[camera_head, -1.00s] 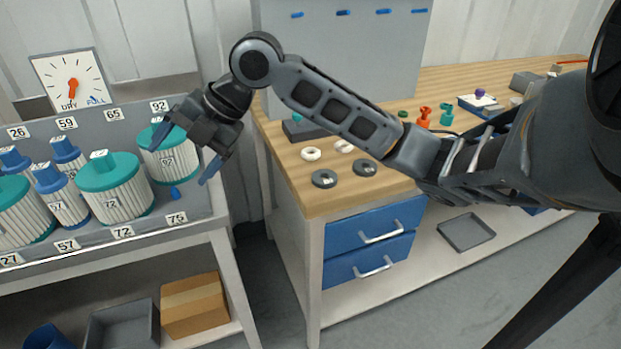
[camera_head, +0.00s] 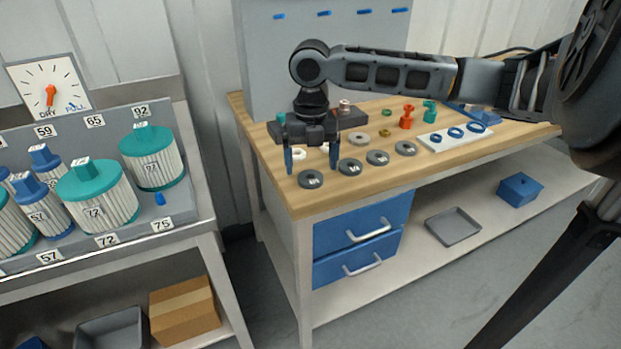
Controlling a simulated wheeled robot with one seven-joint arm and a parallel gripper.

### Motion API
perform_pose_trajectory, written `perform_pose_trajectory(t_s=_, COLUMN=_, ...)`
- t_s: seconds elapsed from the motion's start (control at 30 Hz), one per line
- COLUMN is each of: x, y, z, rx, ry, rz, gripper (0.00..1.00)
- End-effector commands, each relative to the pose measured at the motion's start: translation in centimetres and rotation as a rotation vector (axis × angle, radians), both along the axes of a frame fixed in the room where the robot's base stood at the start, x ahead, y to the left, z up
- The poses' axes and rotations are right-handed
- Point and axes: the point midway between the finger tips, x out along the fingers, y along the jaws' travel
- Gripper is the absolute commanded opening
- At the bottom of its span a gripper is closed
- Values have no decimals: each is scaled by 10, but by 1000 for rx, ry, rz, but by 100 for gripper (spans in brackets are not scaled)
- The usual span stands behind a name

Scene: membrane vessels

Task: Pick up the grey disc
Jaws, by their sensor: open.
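Several flat grey discs lie on the wooden bench top. The front left grey disc (camera_head: 310,180) lies just below my gripper in the picture; others are a second disc (camera_head: 350,167), a third disc (camera_head: 377,158), a fourth disc (camera_head: 405,149) and one further back (camera_head: 358,138). Some carry small white marks too small to read. My gripper (camera_head: 311,168) points down over the bench's left end, its two blue-tipped fingers apart with nothing held between them. The fingertips appear close above the front left disc; the exact height cannot be told.
White rings (camera_head: 298,154) show behind the fingers. A dark block (camera_head: 350,120) stands behind my gripper. Orange (camera_head: 407,117) and green (camera_head: 430,111) fittings and a white board with blue rings (camera_head: 455,137) lie to the right. A rack of teal-capped vessels (camera_head: 97,199) stands left, beyond a gap.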

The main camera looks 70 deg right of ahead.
Motion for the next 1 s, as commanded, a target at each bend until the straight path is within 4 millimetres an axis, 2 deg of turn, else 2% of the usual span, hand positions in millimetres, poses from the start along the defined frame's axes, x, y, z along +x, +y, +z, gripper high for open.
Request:
perform_pose_trajectory(t_s=0.2, x=1, y=-2, z=-28, rx=3, ry=-1, rz=-1, gripper=92)
perform_pose_trajectory(t_s=0.5, x=1, y=-2, z=-34, rx=0, ry=-2, rz=0, gripper=92)
perform_pose_trajectory(t_s=1.0, x=1, y=-2, z=-34, rx=0, ry=-2, rz=0, gripper=45)
